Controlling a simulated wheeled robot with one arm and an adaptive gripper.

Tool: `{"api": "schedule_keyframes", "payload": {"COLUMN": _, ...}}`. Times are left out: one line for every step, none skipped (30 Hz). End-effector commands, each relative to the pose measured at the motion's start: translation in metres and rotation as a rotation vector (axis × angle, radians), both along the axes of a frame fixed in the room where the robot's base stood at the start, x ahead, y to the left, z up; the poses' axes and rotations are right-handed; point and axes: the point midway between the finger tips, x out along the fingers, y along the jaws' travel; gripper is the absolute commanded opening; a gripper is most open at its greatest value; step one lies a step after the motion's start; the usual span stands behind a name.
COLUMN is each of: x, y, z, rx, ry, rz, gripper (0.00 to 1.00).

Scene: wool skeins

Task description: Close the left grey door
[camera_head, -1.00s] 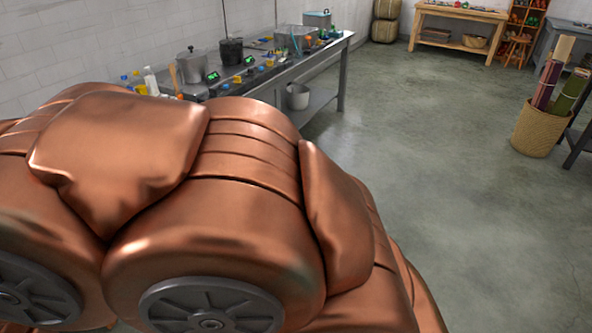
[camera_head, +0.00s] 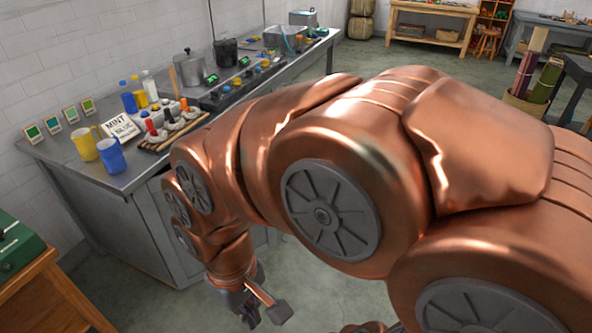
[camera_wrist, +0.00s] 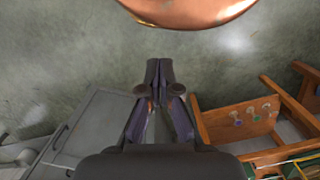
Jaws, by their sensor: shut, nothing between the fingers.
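The grey cabinet (camera_head: 105,225) stands under the metal bench at the left in the head view. Part of its front (camera_head: 158,215) shows, but my arm hides the rest, so I cannot tell how far the left door stands open. In the wrist view a flat grey panel (camera_wrist: 95,125) with a raised edge and a bar-like handle (camera_wrist: 52,138) lies left of my gripper; it looks like a door. My gripper (camera_head: 265,316) is low over the floor, right of the cabinet in the head view. In the wrist view its fingers (camera_wrist: 159,72) are together, empty, apart from the panel.
The bench top (camera_head: 150,170) bears a yellow mug (camera_head: 85,143), a blue mug (camera_head: 111,155), bottles and pots. A wooden table (camera_head: 50,295) is at lower left; wooden furniture with knobs (camera_wrist: 238,122) is right in the wrist view. Open concrete floor (camera_head: 320,300) lies around my gripper.

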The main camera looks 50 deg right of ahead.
Motion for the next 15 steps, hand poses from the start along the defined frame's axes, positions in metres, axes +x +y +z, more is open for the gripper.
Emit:
{"api": "schedule_keyframes", "payload": {"x": 0.012, "y": -0.003, "z": -0.014, "rx": 0.002, "ry": -0.021, "rz": -0.001, "gripper": 0.0}}
{"api": "schedule_keyframes", "payload": {"x": 0.022, "y": -0.005, "z": -0.021, "rx": 0.002, "ry": -0.042, "rz": -0.001, "gripper": 0.0}}
{"api": "schedule_keyframes", "payload": {"x": 0.036, "y": -0.008, "z": -0.031, "rx": 0.004, "ry": -0.073, "rz": 0.001, "gripper": 0.0}}
{"api": "schedule_keyframes", "payload": {"x": 0.05, "y": -0.011, "z": -0.04, "rx": 0.007, "ry": -0.104, "rz": 0.003, "gripper": 0.0}}
{"api": "schedule_keyframes", "payload": {"x": 0.063, "y": -0.015, "z": -0.049, "rx": 0.007, "ry": -0.131, "rz": 0.005, "gripper": 0.0}}
{"api": "schedule_keyframes", "payload": {"x": 0.084, "y": -0.021, "z": -0.062, "rx": 0.009, "ry": -0.177, "rz": 0.006, "gripper": 0.0}}
{"api": "schedule_keyframes", "payload": {"x": 0.099, "y": -0.026, "z": -0.071, "rx": 0.01, "ry": -0.214, "rz": 0.007, "gripper": 0.0}}
{"api": "schedule_keyframes", "payload": {"x": 0.115, "y": -0.031, "z": -0.08, "rx": 0.013, "ry": -0.25, "rz": 0.005, "gripper": 0.0}}
{"api": "schedule_keyframes", "payload": {"x": 0.136, "y": -0.039, "z": -0.091, "rx": 0.014, "ry": -0.3, "rz": 0.005, "gripper": 0.0}}
{"api": "schedule_keyframes", "payload": {"x": 0.151, "y": -0.045, "z": -0.099, "rx": 0.013, "ry": -0.337, "rz": 0.004, "gripper": 0.0}}
{"api": "schedule_keyframes", "payload": {"x": 0.166, "y": -0.051, "z": -0.107, "rx": 0.015, "ry": -0.376, "rz": 0.003, "gripper": 0.0}}
{"api": "schedule_keyframes", "payload": {"x": 0.186, "y": -0.06, "z": -0.118, "rx": 0.015, "ry": -0.427, "rz": 0.0, "gripper": 0.0}}
{"api": "schedule_keyframes", "payload": {"x": 0.2, "y": -0.067, "z": -0.125, "rx": 0.015, "ry": -0.463, "rz": -0.003, "gripper": 0.0}}
{"api": "schedule_keyframes", "payload": {"x": 0.214, "y": -0.075, "z": -0.132, "rx": 0.014, "ry": -0.504, "rz": -0.006, "gripper": 0.0}}
{"api": "schedule_keyframes", "payload": {"x": 0.233, "y": -0.085, "z": -0.141, "rx": 0.014, "ry": -0.558, "rz": -0.014, "gripper": 0.0}}
